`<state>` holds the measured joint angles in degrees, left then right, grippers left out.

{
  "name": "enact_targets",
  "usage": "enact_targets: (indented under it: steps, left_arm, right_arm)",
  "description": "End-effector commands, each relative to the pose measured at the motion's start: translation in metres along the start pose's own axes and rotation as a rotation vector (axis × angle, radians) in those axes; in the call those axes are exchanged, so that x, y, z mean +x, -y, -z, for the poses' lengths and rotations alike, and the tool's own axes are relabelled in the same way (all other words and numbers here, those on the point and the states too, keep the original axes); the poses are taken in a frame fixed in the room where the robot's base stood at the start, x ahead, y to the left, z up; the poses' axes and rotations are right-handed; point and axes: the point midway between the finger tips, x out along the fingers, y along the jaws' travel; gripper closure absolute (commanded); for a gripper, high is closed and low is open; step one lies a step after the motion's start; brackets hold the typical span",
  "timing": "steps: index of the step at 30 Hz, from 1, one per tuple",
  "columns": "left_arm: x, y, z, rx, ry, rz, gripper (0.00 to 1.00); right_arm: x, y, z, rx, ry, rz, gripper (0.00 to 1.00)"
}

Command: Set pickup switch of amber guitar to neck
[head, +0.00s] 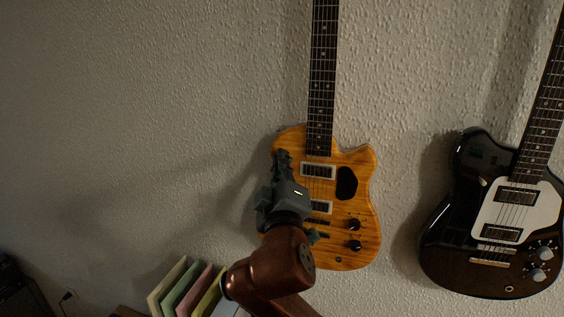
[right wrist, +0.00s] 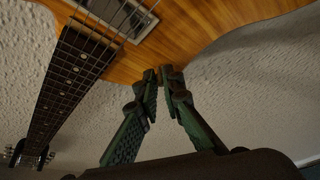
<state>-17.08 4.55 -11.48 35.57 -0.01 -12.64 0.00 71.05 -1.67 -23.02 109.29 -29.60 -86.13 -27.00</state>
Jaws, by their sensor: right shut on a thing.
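The amber guitar (head: 362,215) hangs upright on the wall in the middle of the head view. Its body fills the top of the right wrist view (right wrist: 200,22), with the neck running down at the left. My right gripper (head: 283,157) is in front of the upper left part of the body. In the right wrist view its fingertips (right wrist: 165,72) are close together at the body near its edge, shut on the small pickup switch. The switch itself is hidden between the fingertips, so its position cannot be told. My left gripper is not in view.
A black guitar (head: 465,230) with a white plate hangs to the right of the amber one. Several coloured upright sleeves (head: 185,290) stand below left. Two dark knobs (head: 354,225) sit low on the amber body. The wall at the left is bare.

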Motion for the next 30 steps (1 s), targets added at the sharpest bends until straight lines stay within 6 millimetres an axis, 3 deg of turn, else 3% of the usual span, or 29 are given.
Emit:
enact_targets:
  steps: [8,21,30]
  left_arm:
    - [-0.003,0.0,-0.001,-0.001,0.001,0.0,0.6]
    - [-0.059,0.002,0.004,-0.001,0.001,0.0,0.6]
    - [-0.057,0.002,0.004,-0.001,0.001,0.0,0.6]
  right_arm:
    - [0.0,-0.002,0.001,0.003,0.003,0.005,1.0]
    - [0.004,-0.016,0.011,0.095,0.155,0.217,1.0]
    - [0.004,-0.014,0.009,0.126,0.212,0.295,1.0]
